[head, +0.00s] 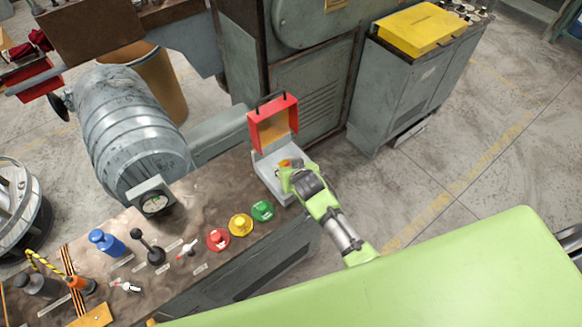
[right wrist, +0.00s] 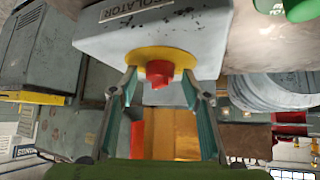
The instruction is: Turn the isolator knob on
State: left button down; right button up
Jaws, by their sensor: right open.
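The isolator box (head: 262,167) is a grey case at the console's far right corner, with its red cover (head: 272,110) swung up. In the right wrist view, its grey face (right wrist: 110,38) is labelled ISOLATOR. The red isolator knob (right wrist: 158,72) sits on a yellow disc (right wrist: 150,57). My right gripper (head: 289,176) is at the box and hides most of the knob in the head view. In the right wrist view, its open fingers (right wrist: 159,88) stand on either side of the knob; contact cannot be told. My left gripper is not in view.
The console carries a green button (head: 262,210), a yellow button (head: 241,224) and a red button (head: 218,239) near the box. Levers stand farther left. A grey motor (head: 130,125) is behind the console. A grey cabinet (head: 400,85) stands beyond; floor right of it is clear.

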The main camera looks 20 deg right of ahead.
jog(key=v, duration=1.2)
dwell(0.5)
